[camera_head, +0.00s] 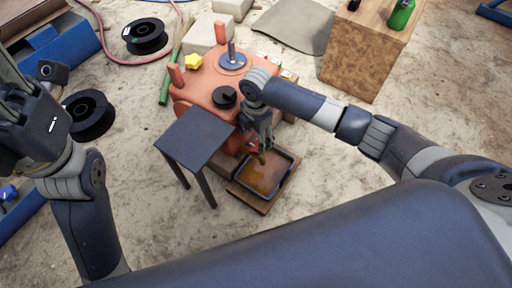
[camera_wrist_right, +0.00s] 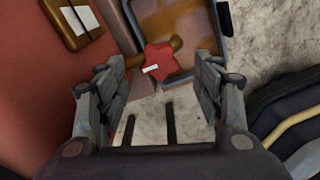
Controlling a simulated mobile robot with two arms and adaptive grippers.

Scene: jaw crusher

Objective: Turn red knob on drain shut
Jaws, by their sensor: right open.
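The red knob (camera_wrist_right: 159,63) is star-shaped with a white mark, and shows in the right wrist view between and beyond the fingers. It sits on a brownish drain pipe (camera_wrist_right: 176,43) beside the orange-red machine (camera_wrist_right: 40,110). My right gripper (camera_wrist_right: 155,88) is open around the line to the knob; I cannot tell if a finger touches it.
A small dark table (camera_head: 196,138) stands left of the tray, close to my right gripper. A wooden box (camera_head: 358,60) with a green bottle (camera_head: 401,14) stands at the upper right. Black spools (camera_head: 145,36) and a pink hose lie at the upper left. Sandy floor is open at right.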

